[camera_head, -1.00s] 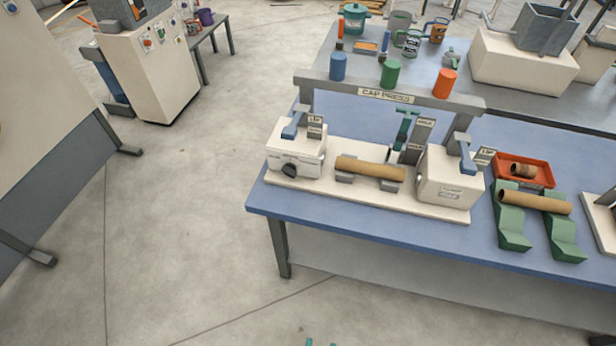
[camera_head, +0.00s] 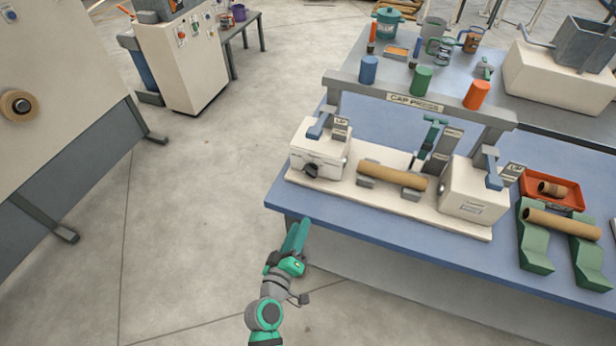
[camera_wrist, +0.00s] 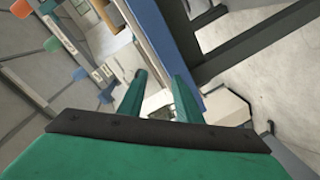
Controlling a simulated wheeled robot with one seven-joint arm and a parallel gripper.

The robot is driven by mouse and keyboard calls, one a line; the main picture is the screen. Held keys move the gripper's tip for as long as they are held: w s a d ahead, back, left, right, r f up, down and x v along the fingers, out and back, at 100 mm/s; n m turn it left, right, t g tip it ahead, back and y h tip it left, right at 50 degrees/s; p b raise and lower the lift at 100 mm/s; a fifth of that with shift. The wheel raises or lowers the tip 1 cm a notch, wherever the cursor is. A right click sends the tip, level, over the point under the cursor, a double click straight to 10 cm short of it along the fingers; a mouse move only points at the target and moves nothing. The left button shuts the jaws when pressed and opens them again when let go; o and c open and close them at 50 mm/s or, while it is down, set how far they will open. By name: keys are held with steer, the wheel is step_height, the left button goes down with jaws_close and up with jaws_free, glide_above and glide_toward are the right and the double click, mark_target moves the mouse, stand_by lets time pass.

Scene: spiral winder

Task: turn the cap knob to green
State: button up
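The cap press stands on the blue table, with a black knob (camera_head: 311,170) on the front of its left white block (camera_head: 321,150). The knob's setting is too small to read. Blue (camera_head: 369,69), green (camera_head: 422,80) and orange (camera_head: 477,94) cylinders stand on the press's top beam. My gripper (camera_head: 302,222) is in front of the table's left front edge, below and apart from the knob. In the wrist view its two green fingers (camera_wrist: 160,77) are spread, with nothing seen between them. I cannot make out the knob in the wrist view.
A cardboard tube (camera_head: 392,176) lies across the press's middle supports. Another tube (camera_head: 561,223) rests on green cradles to the right, near a red tray (camera_head: 531,199). The table's front edge (camera_head: 400,233) lies close to my gripper.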

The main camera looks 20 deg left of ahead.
steer(key=n+t, duration=0.1)
glide_toward(309, 175)
steer(key=s, duration=0.2)
steer(key=shift+h, duration=0.4)
steer(key=w, duration=1.1)
steer(key=shift+a+f, duration=0.1)
steer(key=shift+f, duration=0.1)
jaws_close()
